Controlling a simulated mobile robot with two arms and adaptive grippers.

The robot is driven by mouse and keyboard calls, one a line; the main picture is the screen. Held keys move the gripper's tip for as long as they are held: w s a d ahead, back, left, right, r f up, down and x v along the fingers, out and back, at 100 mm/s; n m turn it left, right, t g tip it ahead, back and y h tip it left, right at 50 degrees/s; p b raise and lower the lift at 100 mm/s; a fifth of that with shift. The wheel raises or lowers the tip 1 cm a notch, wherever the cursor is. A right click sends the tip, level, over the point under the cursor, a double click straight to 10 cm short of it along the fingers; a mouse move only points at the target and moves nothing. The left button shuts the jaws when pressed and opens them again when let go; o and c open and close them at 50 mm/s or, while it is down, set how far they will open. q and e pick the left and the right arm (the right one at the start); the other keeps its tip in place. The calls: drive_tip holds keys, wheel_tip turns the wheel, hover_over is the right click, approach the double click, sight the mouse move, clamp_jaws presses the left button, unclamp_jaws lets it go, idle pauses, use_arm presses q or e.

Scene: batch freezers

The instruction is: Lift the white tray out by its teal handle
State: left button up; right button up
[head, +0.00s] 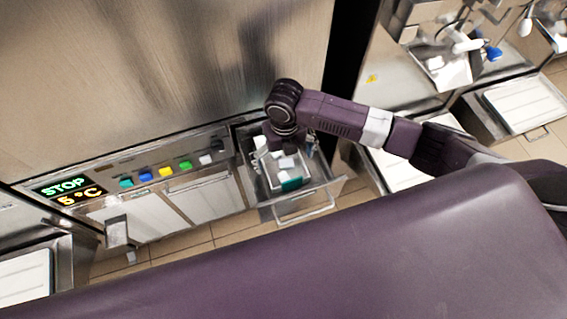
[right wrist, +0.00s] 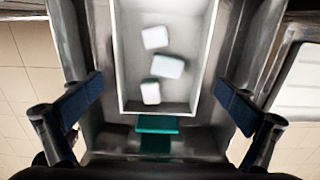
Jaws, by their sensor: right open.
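The white tray (right wrist: 122,60) lies inside an open metal drawer, with three small white blocks in it. Its teal handle (right wrist: 156,137) is at its near end in the right wrist view. In the head view the tray (head: 271,178) is partly covered by my arm, and the teal handle (head: 291,184) shows at its front end. My right gripper (right wrist: 160,88) is open above the drawer, with its fingers spread wide on either side of the tray. Nothing is between its fingertips at their height, as far as I can tell. My left gripper is not in view.
The drawer (head: 304,206) is pulled out from the steel freezer (head: 150,70), its bar handle facing front. A panel with coloured buttons and a STOP display (head: 65,187) is to the left. Another machine (head: 440,65) stands at right. Tiled floor lies below.

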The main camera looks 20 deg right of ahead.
wheel_tip(320, 180, down, 2)
drive_tip(key=shift+w+f, duration=0.1)
drive_tip(key=shift+f, duration=0.15)
drive_tip(key=c, duration=1.2)
drive_tip(key=shift+r, duration=0.15)
